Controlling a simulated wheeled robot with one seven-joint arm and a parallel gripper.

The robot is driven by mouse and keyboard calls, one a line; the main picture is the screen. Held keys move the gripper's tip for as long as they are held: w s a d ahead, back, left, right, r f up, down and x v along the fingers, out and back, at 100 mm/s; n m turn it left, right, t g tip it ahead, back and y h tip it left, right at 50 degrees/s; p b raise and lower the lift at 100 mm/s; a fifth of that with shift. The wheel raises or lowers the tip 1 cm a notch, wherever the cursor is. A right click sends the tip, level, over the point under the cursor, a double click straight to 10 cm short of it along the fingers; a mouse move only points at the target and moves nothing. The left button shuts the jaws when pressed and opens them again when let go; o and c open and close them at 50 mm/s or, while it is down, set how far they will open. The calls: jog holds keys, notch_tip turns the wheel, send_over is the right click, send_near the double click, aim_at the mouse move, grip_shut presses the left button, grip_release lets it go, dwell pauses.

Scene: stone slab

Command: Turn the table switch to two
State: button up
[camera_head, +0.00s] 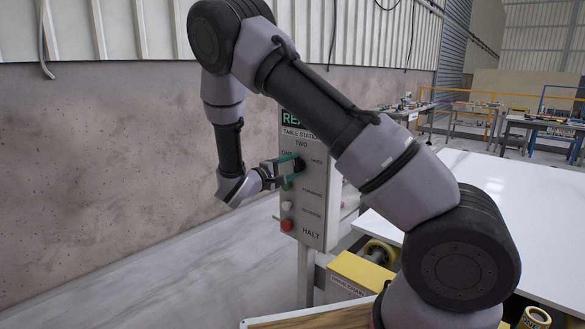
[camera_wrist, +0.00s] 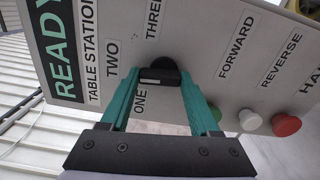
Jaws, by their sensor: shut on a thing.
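The table switch is a black rotary knob on an upright grey control panel (camera_head: 312,215). In the wrist view the knob (camera_wrist: 166,66) sits among the labels ONE, TWO and THREE. A pale bar shows on the knob's near face, but I cannot tell which label it points to. My gripper (camera_head: 296,167) reaches the panel from the left. Its two teal fingers, seen in the wrist view (camera_wrist: 160,80), are shut on the knob, one on each side. In the head view the fingers partly hide the knob.
Below the knob are a green button (camera_wrist: 215,112), a white button (camera_wrist: 249,120) and a red button (camera_wrist: 286,125), beside FORWARD, REVERSE and HALT labels. A white table (camera_head: 520,205) and a yellow block (camera_head: 358,272) stand right of the panel. A wall (camera_head: 110,150) runs along the left.

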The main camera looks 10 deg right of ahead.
jog(key=shift+m, duration=0.7)
jog(key=o, duration=1.4)
jog(key=shift+c, duration=0.2)
jog(key=v, duration=1.1)
